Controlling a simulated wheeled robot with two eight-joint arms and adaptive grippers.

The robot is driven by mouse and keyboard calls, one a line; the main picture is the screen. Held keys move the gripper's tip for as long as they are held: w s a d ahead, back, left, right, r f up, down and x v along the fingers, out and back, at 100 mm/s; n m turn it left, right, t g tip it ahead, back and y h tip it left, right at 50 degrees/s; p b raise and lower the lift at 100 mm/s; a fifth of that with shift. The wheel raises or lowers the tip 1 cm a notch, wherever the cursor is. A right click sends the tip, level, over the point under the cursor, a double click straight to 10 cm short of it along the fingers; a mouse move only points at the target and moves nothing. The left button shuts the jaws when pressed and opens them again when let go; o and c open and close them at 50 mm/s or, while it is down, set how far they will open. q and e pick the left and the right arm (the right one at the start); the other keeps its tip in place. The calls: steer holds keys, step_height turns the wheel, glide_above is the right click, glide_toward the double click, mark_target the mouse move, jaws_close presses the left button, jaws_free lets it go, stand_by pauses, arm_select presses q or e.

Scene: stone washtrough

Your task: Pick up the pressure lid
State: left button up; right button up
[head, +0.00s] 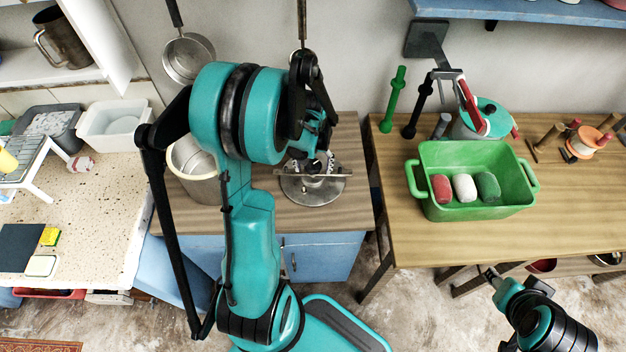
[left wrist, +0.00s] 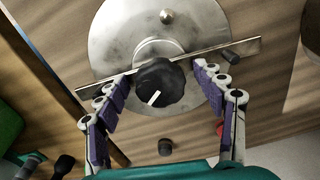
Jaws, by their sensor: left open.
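The pressure lid (head: 325,191) is a round grey metal disc with a flat bar across it and a black knob, lying on the wooden top of the blue cabinet. In the left wrist view the lid (left wrist: 118,38) fills the upper middle, and its black knob (left wrist: 160,88) has a white mark. My left gripper (left wrist: 164,76) is open, with its fingers apart on either side of the knob, over the bar. In the head view the gripper (head: 316,160) hides part of the lid. My right arm's end (head: 492,275) shows at the lower right; its finger state is unclear.
A metal pot (head: 190,185) stands just left of the lid. A green tub (head: 470,208) with several rolled cloths is on the right table (head: 590,200). A strainer (head: 188,58) hangs on the wall behind. A gap separates the cabinet from the right table.

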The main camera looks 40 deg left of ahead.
arm_select(q)
jaws_close()
stand_by(0.4)
